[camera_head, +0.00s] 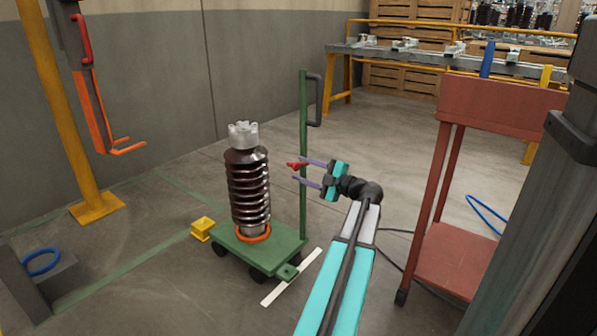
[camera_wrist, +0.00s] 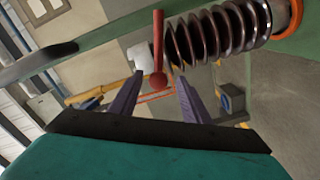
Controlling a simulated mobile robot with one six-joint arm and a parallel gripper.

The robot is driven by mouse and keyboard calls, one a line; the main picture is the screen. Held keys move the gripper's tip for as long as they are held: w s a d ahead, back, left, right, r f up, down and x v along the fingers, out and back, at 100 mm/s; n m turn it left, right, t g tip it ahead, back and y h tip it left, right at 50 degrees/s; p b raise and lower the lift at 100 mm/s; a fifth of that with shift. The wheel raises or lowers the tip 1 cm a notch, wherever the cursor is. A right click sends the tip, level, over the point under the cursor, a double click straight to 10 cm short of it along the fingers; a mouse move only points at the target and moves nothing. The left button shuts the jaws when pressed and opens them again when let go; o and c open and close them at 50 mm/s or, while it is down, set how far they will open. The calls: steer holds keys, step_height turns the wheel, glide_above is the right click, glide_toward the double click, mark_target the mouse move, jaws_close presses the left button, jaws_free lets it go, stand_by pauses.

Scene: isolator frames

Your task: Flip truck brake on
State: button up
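The truck is a green cart (camera_head: 285,252) with a dark brown ribbed insulator (camera_head: 249,190) standing upright on it and a green post (camera_head: 303,200) at its right side. The red brake lever (camera_head: 295,165) is on the post at mid height. In the wrist view the brake lever (camera_wrist: 158,45) is a red rod ending in a round knob. My gripper (camera_head: 298,172) is open and empty at the post. In the wrist view the knob lies in line with the gap between the purple fingertips (camera_wrist: 157,85); I cannot tell whether they touch it.
A yellow block (camera_head: 203,228) sits on the floor left of the cart. A red stand (camera_head: 445,255) is close to the right of my arm. A white strip (camera_head: 291,277) lies on the floor beside the cart. Open floor extends behind the post towards a long bench (camera_head: 440,58).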

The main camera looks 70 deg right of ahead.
steer(key=shift+w, duration=0.2)
steer(key=shift+s, duration=0.1)
steer(key=shift+s+a+r+p, duration=0.2)
steer(key=shift+s+p, duration=0.1)
steer(key=shift+s, duration=0.25)
steer(key=p+v, duration=0.4)
steer(key=v, duration=0.8)
steer(key=shift+s+f, duration=0.2)
steer(key=shift+s, duration=0.1)
steer(key=shift+w, duration=0.1)
